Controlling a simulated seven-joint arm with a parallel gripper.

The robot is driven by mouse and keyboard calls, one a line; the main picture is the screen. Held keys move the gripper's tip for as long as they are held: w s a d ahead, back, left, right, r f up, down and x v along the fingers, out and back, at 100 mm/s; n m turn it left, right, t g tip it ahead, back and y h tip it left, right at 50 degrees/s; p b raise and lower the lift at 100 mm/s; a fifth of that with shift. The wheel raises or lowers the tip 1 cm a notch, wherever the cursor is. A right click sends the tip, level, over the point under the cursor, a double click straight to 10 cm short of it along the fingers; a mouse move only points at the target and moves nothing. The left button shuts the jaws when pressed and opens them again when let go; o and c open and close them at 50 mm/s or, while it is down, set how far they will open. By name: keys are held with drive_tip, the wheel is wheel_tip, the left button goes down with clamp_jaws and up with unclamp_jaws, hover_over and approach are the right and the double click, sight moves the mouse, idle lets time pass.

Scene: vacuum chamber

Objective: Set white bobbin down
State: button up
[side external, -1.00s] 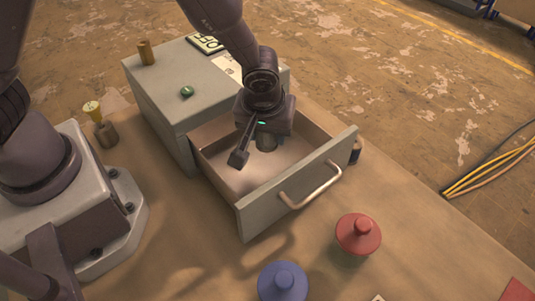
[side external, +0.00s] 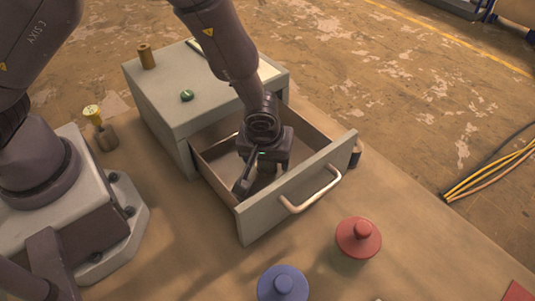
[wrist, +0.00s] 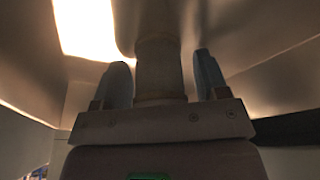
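The white bobbin (wrist: 160,72) looks beige in shadow in the wrist view. Its stem is between the two fingers of my gripper (wrist: 162,75), with narrow gaps seen beside it, so my gripper looks slightly open around it. In the side view my gripper (side external: 264,172) is low inside the open drawer (side external: 292,190), behind its front panel. The bobbin is mostly hidden there by my gripper and the drawer front. I cannot tell whether it touches the drawer floor.
The grey cabinet (side external: 180,125) bears a green knob (side external: 187,95) and a brown cylinder (side external: 146,56). A red bobbin (side external: 358,238) and a blue bobbin (side external: 283,285) stand before the drawer. A dark spool (side external: 355,155) is beside it.

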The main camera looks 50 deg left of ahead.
sight(265, 179)
drive_tip(key=v, duration=1.2)
drive_tip(key=s+a+r+m+h, duration=0.1)
drive_tip(key=s+a+r+m, duration=0.1)
drive_tip(key=a+r, duration=0.3)
drive_tip(key=s+a+r+m+h, duration=0.1)
drive_tip(key=s+a+r, duration=0.15)
drive_tip(key=r, duration=0.55)
drive_tip(key=s+a+r+m+t, duration=0.3)
drive_tip(key=s+a+r, duration=0.3)
drive_tip(key=s, duration=0.3)
drive_tip(key=shift+s+a+r+m, duration=0.15)
drive_tip(key=shift+a+m, duration=0.15)
drive_tip(key=shift+m, duration=0.6)
